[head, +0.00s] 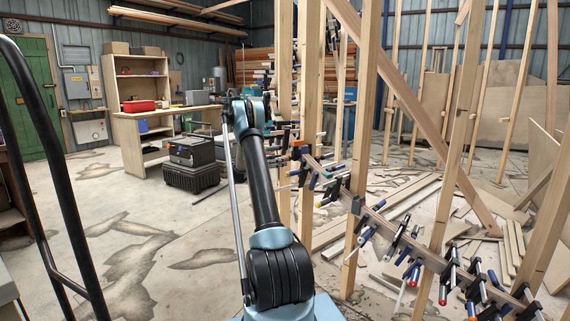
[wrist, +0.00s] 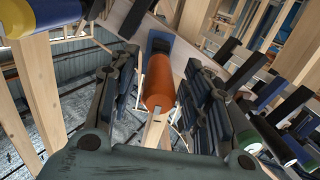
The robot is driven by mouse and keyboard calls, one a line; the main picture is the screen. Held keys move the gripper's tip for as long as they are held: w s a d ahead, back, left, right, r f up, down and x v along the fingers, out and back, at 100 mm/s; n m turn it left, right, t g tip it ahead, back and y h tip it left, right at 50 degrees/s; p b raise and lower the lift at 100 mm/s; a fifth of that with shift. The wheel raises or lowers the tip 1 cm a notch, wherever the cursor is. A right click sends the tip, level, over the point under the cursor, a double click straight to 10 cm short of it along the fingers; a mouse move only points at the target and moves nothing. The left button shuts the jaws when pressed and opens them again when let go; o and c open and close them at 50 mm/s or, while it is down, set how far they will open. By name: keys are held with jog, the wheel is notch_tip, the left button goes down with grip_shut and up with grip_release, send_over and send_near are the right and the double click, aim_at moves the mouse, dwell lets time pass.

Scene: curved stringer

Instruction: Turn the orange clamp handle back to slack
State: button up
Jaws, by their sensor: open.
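The orange clamp handle (wrist: 158,84) is a cylinder with a dark blue clamp part (wrist: 160,42) at its far end, in the middle of the wrist view. My gripper (wrist: 163,95) is open, with one finger on each side of the handle. The handle lies between the fingers, and a gap shows on both sides. In the head view the orange clamp (head: 298,148) is small, on the curved stringer (head: 415,243) near a wooden post. My gripper is hard to make out in the head view, behind my arm.
Several blue and black clamps (head: 368,235) line the stringer close by. A blue-handled clamp (wrist: 45,15) is at upper left in the wrist view, and black ones crowd the right. Wooden posts (head: 360,150) stand around the stringer.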

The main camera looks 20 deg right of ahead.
aim_at(292, 158)
jog(key=shift+w+d, duration=0.2)
jog(key=shift+d, duration=0.85)
jog(key=shift+w+d, duration=0.15)
jog(key=shift+d, duration=0.9)
grip_shut()
